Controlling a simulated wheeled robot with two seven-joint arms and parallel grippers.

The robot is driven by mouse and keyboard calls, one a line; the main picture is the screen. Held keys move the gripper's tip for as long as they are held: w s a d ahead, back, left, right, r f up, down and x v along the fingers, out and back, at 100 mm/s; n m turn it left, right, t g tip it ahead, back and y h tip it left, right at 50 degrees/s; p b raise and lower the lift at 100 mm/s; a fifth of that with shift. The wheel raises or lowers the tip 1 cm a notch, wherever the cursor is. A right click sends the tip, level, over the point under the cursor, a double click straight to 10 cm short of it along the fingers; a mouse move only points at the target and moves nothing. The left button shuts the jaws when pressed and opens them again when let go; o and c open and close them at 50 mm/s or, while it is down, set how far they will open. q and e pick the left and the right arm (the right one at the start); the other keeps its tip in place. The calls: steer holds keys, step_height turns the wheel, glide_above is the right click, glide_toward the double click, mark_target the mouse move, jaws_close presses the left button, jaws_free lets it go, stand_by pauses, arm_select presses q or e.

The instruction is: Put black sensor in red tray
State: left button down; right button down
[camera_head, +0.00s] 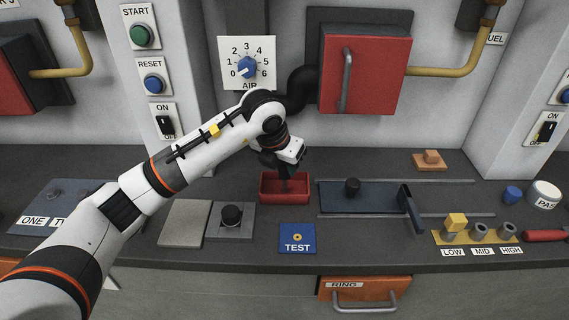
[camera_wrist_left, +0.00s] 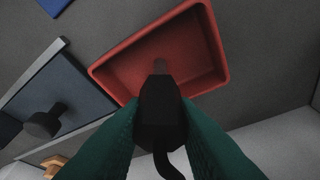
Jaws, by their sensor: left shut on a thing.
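The red tray (camera_head: 286,198) stands on the dark counter in the middle of the head view. It also shows in the left wrist view (camera_wrist_left: 215,50), with its inside empty where I can see it. My left gripper (camera_head: 287,176) is over the tray, pointing down. In the left wrist view its green fingers (camera_wrist_left: 158,135) are shut on the black sensor (camera_wrist_left: 160,108), a dark body with a grey tip and a black cable. The sensor's tip appears over the tray's inside; I cannot tell whether it touches the floor. My right gripper is not in view.
Right of the tray is a dark slide plate (camera_head: 335,198) with a black knob (camera_head: 352,187). In front is the blue TEST pad (camera_head: 297,239). To the left are a grey plate (camera_head: 185,223) and a black knob on a square base (camera_head: 231,216).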

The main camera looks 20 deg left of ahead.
arm_select(q)
steer(key=c, duration=1.2)
jaws_free()
steer(key=shift+o, duration=0.2)
steer(key=shift+r, duration=0.2)
steer(key=v, duration=1.2)
steer(key=shift+f, duration=0.2)
